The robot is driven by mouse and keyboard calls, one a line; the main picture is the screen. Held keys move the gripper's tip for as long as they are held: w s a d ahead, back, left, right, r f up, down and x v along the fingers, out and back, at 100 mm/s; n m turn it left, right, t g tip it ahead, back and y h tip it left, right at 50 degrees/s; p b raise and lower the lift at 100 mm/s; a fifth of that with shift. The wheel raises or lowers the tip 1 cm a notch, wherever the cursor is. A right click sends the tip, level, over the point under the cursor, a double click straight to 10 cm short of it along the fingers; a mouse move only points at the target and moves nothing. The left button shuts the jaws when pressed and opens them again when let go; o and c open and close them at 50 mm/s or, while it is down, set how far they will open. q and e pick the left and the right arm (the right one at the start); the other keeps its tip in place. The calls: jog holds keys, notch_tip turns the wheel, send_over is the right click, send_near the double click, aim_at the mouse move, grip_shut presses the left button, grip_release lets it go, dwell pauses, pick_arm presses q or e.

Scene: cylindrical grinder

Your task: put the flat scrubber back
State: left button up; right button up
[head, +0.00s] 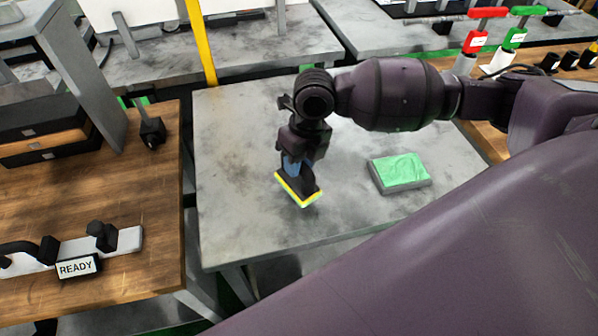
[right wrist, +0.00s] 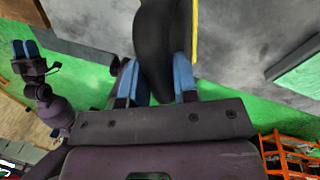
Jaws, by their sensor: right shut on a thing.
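The flat scrubber (head: 304,188) has a black body and a yellow rim. In the head view it hangs tilted below my right gripper (head: 297,164), over the grey table. I cannot tell whether its lower edge touches the table. In the right wrist view its black handle (right wrist: 163,45) is between the blue fingers of my right gripper (right wrist: 157,82), and a strip of yellow shows at the upper right. My left gripper (right wrist: 26,50) shows small at the left of the right wrist view, with nothing visible in it; its finger gap is unclear.
A grey block with a green top (head: 400,172) lies on the grey table (head: 240,220), right of the scrubber. A wooden bench (head: 110,220) with a READY sign (head: 76,268) stands at the left. A yellow post (head: 200,45) rises behind the table. The table's left part is clear.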

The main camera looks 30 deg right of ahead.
aim_at(299, 181)
jog(key=x, duration=0.3)
jog(key=shift+d+f, duration=0.3)
jog(key=shift+f, duration=0.1)
jog(key=o, duration=0.8)
jog(key=shift+r, duration=0.1)
jog(key=v, duration=1.2)
jog(key=shift+a, duration=0.1)
